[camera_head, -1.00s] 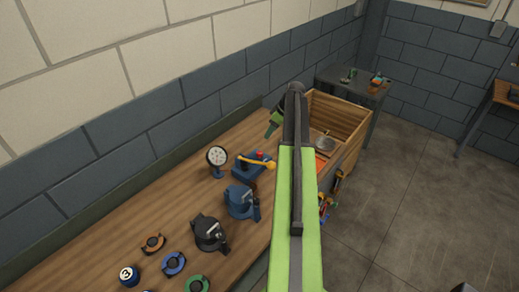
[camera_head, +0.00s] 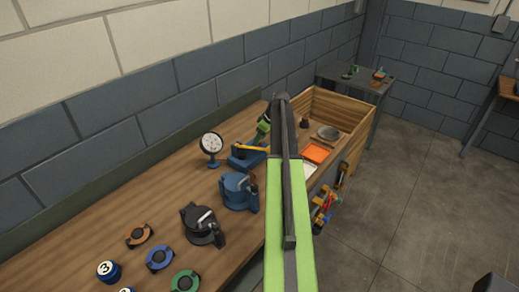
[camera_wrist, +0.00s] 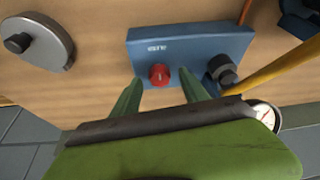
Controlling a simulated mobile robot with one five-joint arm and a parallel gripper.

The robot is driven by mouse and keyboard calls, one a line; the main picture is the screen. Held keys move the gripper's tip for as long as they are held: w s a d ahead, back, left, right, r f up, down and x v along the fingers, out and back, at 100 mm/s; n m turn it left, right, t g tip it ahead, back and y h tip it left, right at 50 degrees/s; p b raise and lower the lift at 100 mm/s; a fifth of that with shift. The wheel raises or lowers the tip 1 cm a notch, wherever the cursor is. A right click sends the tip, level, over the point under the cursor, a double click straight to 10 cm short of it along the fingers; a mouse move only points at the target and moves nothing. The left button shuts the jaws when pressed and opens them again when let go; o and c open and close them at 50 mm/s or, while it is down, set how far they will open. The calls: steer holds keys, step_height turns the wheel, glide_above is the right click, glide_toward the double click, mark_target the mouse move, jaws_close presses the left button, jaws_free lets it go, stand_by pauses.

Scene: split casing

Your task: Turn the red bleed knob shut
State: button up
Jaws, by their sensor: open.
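The red bleed knob (camera_wrist: 159,74) sits on a blue block (camera_wrist: 190,45) in the wrist view, near the block's lower edge. My gripper (camera_wrist: 160,78) is open, with one green finger on each side of the knob in the picture. I see a gap between each finger and the knob; I cannot tell how far above it the tips are. In the head view the blue block (camera_head: 242,160) is partly behind my arm, and my gripper (camera_head: 262,131) hides the knob.
A yellow lever (camera_wrist: 278,66) and a black fitting (camera_wrist: 222,70) are just right of the knob. A dial gauge (camera_head: 211,144) stands beside the block. A blue casing (camera_head: 238,190) and a black one (camera_head: 203,224) stand nearer. A wooden crate (camera_head: 345,107) is beyond.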

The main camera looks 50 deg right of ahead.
steer(key=shift+w+f, duration=0.2)
steer(key=shift+f, duration=0.3)
steer(key=shift+r, duration=0.1)
jaws_close()
steer(key=shift+a, duration=0.2)
steer(key=shift+d, duration=0.1)
